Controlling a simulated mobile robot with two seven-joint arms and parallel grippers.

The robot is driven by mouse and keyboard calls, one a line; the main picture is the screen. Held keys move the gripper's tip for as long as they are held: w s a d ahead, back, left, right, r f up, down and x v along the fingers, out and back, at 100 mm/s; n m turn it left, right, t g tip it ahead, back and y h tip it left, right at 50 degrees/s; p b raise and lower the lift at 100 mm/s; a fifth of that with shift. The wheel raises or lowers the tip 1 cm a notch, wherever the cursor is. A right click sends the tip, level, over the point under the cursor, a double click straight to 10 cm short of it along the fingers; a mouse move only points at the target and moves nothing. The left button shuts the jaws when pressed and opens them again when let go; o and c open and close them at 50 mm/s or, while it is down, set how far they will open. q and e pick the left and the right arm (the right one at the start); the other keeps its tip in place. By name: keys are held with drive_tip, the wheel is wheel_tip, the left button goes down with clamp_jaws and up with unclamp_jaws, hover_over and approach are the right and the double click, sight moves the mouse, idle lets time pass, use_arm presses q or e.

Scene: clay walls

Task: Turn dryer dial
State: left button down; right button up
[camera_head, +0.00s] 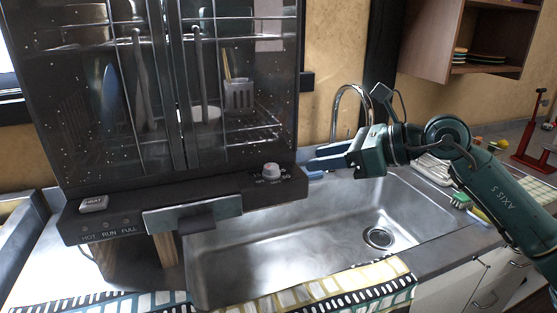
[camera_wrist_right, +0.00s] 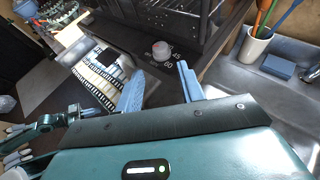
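The dryer dial, a pale round knob (camera_head: 271,170), sits at the right end of the front panel of the dark dish dryer (camera_head: 140,225), with small markings around it. It also shows in the right wrist view (camera_wrist_right: 161,49), beyond the fingertips and roughly between them. My right gripper (camera_head: 311,165) is just to the right of the dial in the head view, apart from it. In the right wrist view its two blue fingers (camera_wrist_right: 160,80) are spread with nothing between them. My left gripper is not seen in the head view.
Below the dryer is a steel sink (camera_head: 330,225) with a curved tap (camera_head: 350,92) behind it. A patterned cloth (camera_head: 340,287) lies along the front edge. A wooden wall shelf (camera_head: 423,45) hangs at the upper right. A blue sponge (camera_wrist_right: 278,66) is near a cup (camera_wrist_right: 254,46).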

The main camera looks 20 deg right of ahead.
sight(273, 166)
drive_tip(key=p+x, duration=0.1)
drive_tip(key=x, duration=0.8)
drive_tip(key=shift+w+a+p, duration=0.15)
drive_tip(key=shift+a+p, duration=0.05)
drive_tip(key=shift+p, duration=0.15)
drive_tip(key=shift+w+a+f, duration=0.2)
drive_tip(key=shift+w+a, duration=0.05)
drive_tip(key=shift+a, duration=0.05)
drive_tip(key=c, duration=0.6)
drive_tip(key=shift+c, duration=0.4)
